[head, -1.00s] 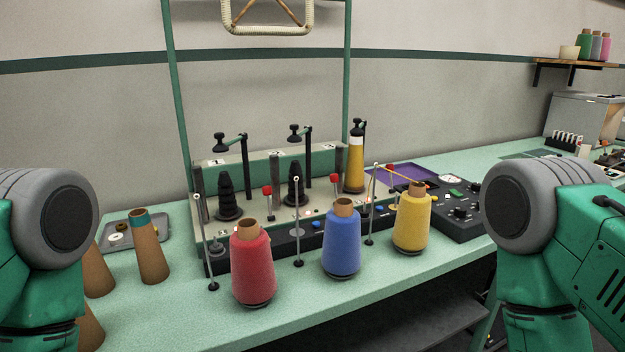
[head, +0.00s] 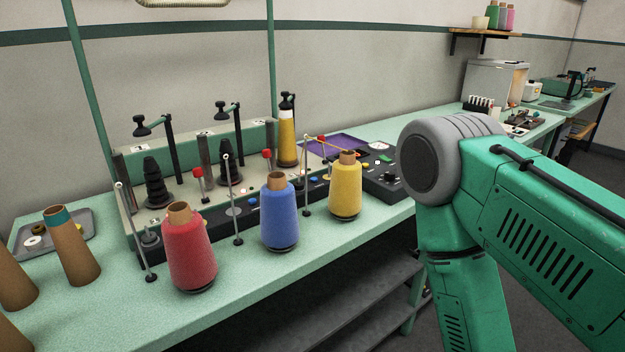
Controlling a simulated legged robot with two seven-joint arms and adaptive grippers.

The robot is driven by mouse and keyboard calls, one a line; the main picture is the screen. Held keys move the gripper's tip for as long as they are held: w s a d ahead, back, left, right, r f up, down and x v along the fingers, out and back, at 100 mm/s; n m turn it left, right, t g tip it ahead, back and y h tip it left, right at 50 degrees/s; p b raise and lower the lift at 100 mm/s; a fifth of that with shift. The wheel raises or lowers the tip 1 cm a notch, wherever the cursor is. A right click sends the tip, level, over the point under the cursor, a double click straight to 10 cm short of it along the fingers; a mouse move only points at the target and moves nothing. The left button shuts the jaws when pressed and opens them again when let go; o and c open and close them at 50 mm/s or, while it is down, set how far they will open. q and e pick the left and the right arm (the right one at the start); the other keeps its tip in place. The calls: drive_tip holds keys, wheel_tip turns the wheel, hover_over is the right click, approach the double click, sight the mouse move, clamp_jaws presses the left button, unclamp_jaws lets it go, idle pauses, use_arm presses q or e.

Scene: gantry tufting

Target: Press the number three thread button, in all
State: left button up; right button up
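The tufting machine (head: 188,207) stands on the green bench, with three numbered thread stations along its back board. The rightmost station carries a slim yellow thread spool (head: 287,140); the left and middle stations have black spindles (head: 156,184). Small coloured buttons, among them a blue one (head: 252,202), line the dark front strip. Which one is the number three button I cannot tell; the yellow cone (head: 345,190) and a thin post partly cover the right part of the strip. My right arm shows at the right, apart from the machine. Neither gripper is in view.
A red cone (head: 189,252) and a blue cone (head: 279,215) stand before the machine, among thin upright posts. A dark control box (head: 380,182) sits at its right. Brown cones (head: 70,247) and a grey tray (head: 22,243) are at left.

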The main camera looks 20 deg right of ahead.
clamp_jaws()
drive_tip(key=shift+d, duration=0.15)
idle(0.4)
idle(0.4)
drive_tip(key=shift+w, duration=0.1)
